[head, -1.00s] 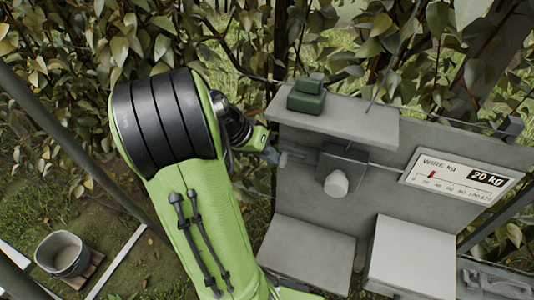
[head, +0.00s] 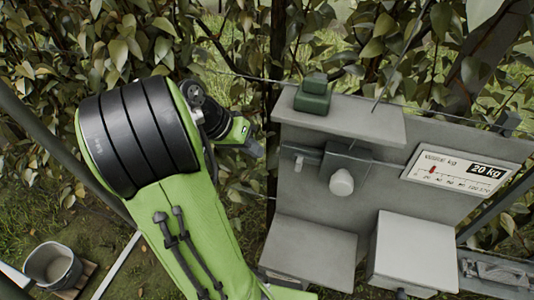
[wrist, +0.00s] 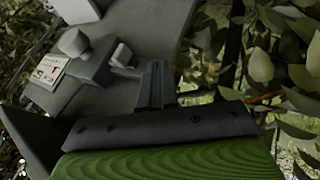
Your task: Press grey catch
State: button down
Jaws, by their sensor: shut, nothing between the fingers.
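The grey catch (head: 301,158) is a small light-grey lever sticking out to the left of a dark grey block (head: 345,160) on the grey panel. A round white knob (head: 341,182) sits on that block's front. My gripper (head: 256,149) is left of the catch, with a visible gap between them. In the wrist view the catch (wrist: 122,58) is just left of my gripper's fingers (wrist: 152,82). The fingers are together and hold nothing. Whether the catch is pressed in cannot be told.
A gauge plate (head: 466,171) reads "20 kg", with a red pointer near its left end. A green block (head: 312,96) sits on the panel's top ledge. Two grey boxes (head: 308,252) (head: 414,250) stand below. Foliage and a wire lie behind; a bucket (head: 53,264) stands at lower left.

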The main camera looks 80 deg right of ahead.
jog(key=r, duration=0.1)
jog(key=a+r, duration=0.1)
jog(key=r, duration=0.1)
jog(key=w+r+p, duration=0.1)
jog(key=shift+a+r, duration=0.35)
jog(key=shift+a, duration=0.05)
jog(key=shift+w, duration=0.15)
